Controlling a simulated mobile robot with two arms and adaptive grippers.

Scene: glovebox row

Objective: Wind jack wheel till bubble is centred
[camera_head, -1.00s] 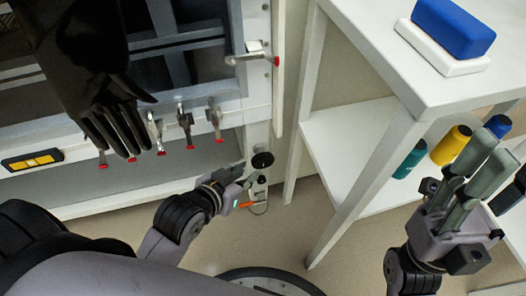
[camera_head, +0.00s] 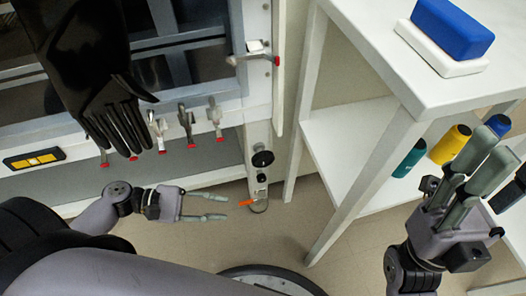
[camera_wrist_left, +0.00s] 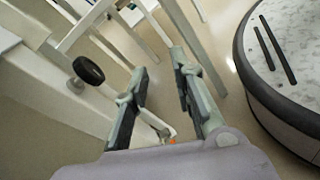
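The jack wheel looks to be the round black knob (camera_head: 262,158) on the white post at the cabinet's lower right corner. It also shows in the left wrist view (camera_wrist_left: 88,70), left of the fingers. A black bar with yellow windows (camera_head: 35,158), which looks like the level, is on the cabinet front at left; I cannot make out its bubble. My left gripper (camera_head: 226,207) is open and empty, below and left of the knob and apart from it. My right gripper (camera_head: 497,150) is open and empty at the right, in front of the shelf.
A small orange pointer (camera_head: 246,202) is at the post's foot. A black glove (camera_head: 115,115) hangs by several red-tipped clamps. A white table (camera_head: 400,70) with a blue block (camera_head: 453,27) stands right; bottles are on its shelf. Floor between is clear.

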